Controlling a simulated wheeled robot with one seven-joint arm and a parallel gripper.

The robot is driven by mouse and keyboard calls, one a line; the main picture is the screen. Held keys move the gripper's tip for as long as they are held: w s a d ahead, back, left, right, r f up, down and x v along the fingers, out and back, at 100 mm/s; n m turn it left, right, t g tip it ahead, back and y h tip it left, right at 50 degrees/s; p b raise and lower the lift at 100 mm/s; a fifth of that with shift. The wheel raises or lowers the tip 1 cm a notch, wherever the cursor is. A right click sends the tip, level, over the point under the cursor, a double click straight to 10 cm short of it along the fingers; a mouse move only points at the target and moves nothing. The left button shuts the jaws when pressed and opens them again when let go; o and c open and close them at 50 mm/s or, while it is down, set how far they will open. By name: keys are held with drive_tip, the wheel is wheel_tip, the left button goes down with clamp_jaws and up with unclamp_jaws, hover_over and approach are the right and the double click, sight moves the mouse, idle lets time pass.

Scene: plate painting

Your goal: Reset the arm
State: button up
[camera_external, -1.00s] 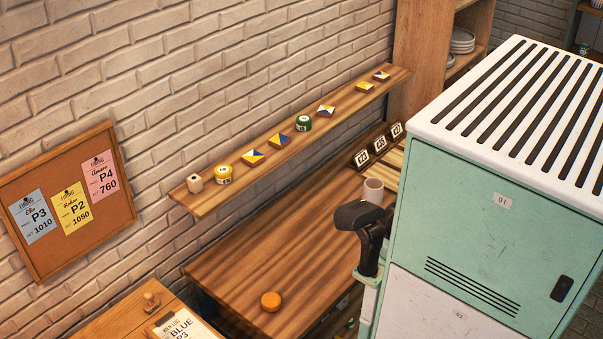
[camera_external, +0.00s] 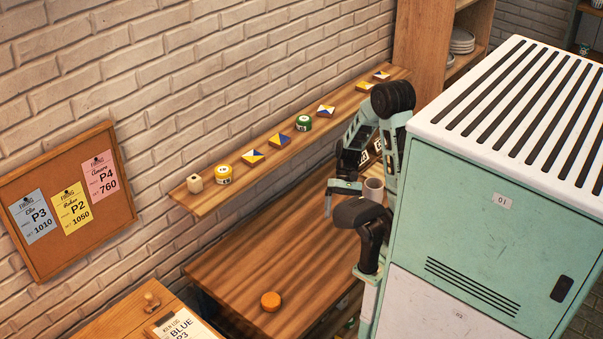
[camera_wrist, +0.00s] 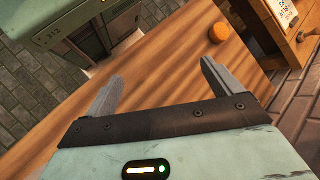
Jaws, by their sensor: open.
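My gripper (camera_external: 343,192) hangs over the far right part of the wooden table (camera_external: 235,270), left of a pale mug (camera_external: 374,188). In the wrist view my gripper (camera_wrist: 158,85) is open, with its two grey fingers wide apart and nothing between them. The table (camera_wrist: 165,65) lies below the fingers. My arm is bent above the table and partly hides the far end of the shelf and the small cards behind it.
An orange round piece (camera_external: 271,301) lies on the table's near part; it also shows in the wrist view (camera_wrist: 218,33). A wall shelf (camera_external: 225,200) carries several small jars and painted tiles. A green cabinet (camera_external: 480,220) stands at right. A clipboard (camera_external: 183,325) lies at the front left.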

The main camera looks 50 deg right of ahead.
drive_tip(key=s+a+n+t+h, duration=0.2)
drive_tip(key=a+n, duration=0.4)
drive_tip(key=a, duration=0.3)
drive_tip(key=s+a+r+n+t+h+b, duration=0.1)
drive_tip(key=s+a+n+t+h, duration=0.1)
drive_tip(key=a+n, duration=0.4)
drive_tip(key=s+a+h, duration=0.1)
drive_tip(key=a+h, duration=0.1)
drive_tip(key=a, duration=0.1)
drive_tip(key=shift+s+a+r+n+h, duration=0.15)
drive_tip(key=shift+s+a+n+h, duration=0.15)
drive_tip(key=shift+s+h, duration=0.1)
